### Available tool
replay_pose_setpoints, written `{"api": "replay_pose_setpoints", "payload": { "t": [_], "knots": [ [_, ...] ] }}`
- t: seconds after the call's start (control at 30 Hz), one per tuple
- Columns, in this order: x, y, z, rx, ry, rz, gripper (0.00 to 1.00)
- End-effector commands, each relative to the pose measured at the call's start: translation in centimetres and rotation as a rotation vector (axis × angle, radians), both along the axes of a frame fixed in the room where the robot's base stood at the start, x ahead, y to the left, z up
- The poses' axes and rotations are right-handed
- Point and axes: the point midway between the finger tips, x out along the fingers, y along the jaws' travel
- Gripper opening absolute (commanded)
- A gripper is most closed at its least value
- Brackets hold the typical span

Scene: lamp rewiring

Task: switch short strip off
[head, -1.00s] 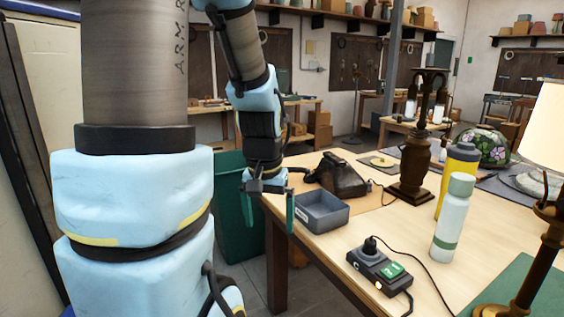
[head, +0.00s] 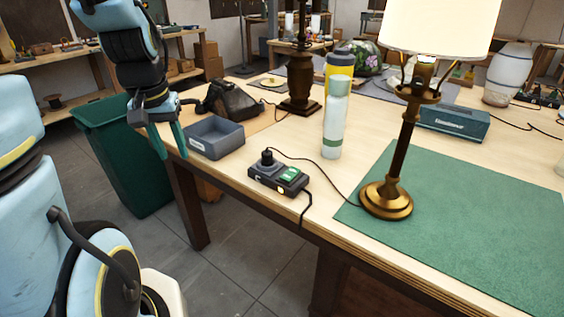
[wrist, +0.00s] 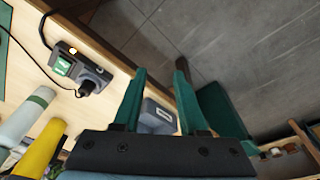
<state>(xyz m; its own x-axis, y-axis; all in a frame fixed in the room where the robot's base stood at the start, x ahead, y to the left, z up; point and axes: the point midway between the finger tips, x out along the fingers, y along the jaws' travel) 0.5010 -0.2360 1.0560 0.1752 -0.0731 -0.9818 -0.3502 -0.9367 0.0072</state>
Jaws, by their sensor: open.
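The short strip (head: 265,183) is a small dark power strip near the table's front edge. It has a green switch (head: 291,174) with a pale mark, a small lit light at one end, and a black plug (head: 267,158) standing in its socket. In the wrist view the strip (wrist: 92,69) lies at upper left, with its green switch (wrist: 61,66) and yellow light visible. My gripper (head: 170,146) is open and empty, left of the strip by the grey bin at the table corner. Its teal fingers also show in the wrist view (wrist: 160,75), apart from the strip.
A grey open bin (head: 216,146), a white-green bottle (head: 335,118), a yellow bottle (head: 337,66) and a lit brass lamp (head: 388,199) on a green mat (head: 470,215) surround the strip. Cords run from it. A green waste bin (head: 125,160) stands on the floor.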

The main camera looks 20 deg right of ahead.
Motion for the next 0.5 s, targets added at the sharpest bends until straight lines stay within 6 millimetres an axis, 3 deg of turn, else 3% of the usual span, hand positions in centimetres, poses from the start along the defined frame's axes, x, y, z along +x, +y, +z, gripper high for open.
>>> {"api": "replay_pose_setpoints", "payload": {
  "t": [0.03,0.1,0.3,0.4,0.5],
  "knots": [
    [1.0,-3.3,-1.1,-0.009,-0.018,-0.096,0.35],
    [1.7,-7.5,-1.0,-0.022,-0.040,-0.220,0.27],
    [1.4,-18.5,-0.3,-0.063,-0.091,-0.523,0.04],
    [0.5,-22.1,0.2,-0.079,-0.107,-0.622,0.00],
    [-0.2,-24.2,0.6,-0.090,-0.117,-0.682,0.00]
  ]
}}
